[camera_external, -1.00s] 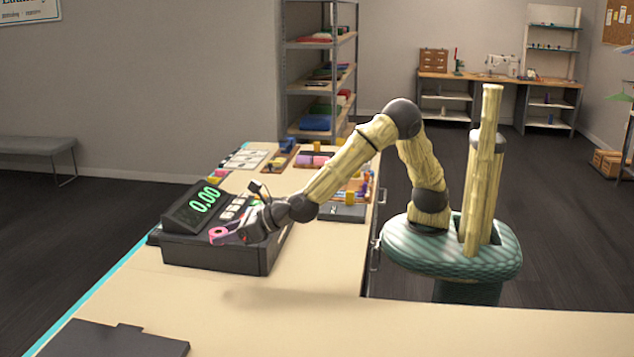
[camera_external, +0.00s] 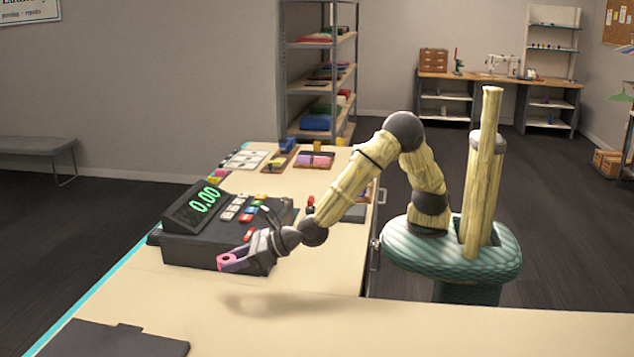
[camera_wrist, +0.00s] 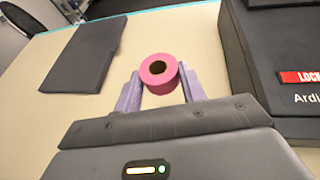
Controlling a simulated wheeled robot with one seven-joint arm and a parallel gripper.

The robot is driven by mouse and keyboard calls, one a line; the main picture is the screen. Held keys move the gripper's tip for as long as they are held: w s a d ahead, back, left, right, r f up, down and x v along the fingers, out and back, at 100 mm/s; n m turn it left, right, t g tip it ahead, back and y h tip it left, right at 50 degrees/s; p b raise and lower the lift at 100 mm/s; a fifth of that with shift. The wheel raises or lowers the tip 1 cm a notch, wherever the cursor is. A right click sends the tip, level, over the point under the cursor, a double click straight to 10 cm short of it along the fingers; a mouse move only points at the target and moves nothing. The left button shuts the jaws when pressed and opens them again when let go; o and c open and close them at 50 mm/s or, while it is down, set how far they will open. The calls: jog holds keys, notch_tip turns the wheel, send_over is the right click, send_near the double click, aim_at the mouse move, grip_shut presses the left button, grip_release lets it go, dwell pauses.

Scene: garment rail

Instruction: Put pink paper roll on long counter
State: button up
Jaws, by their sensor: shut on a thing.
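The pink paper roll (camera_external: 227,259) is held between the fingers of my gripper (camera_external: 236,261), in front of the near side of the cash register. In the wrist view the pink roll (camera_wrist: 157,71) shows its dark core hole, with one purple finger on each side of my gripper (camera_wrist: 159,84). The long counter (camera_external: 150,290) is pale wood with a teal edge and lies below. A soft shadow on the counter suggests that the arm is above it. I cannot tell exactly how high the roll is.
The black cash register (camera_external: 215,254) stands close beside my gripper and shows at the right of the wrist view. A flat dark plate (camera_external: 110,340) lies at the near left of the counter. Bare counter lies between them. Trays (camera_external: 314,160) sit at the far end.

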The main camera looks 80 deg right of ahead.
send_over(238, 300)
jog(key=shift+s+a+f, duration=0.1)
jog(key=shift+f, duration=3)
jog(key=shift+f, duration=1.9)
jog(key=shift+f, duration=0.2)
jog(key=o, duration=1)
jog(key=shift+c, duration=0.2)
jog(key=shift+r, duration=0.1)
jog(key=shift+r, duration=0.1)
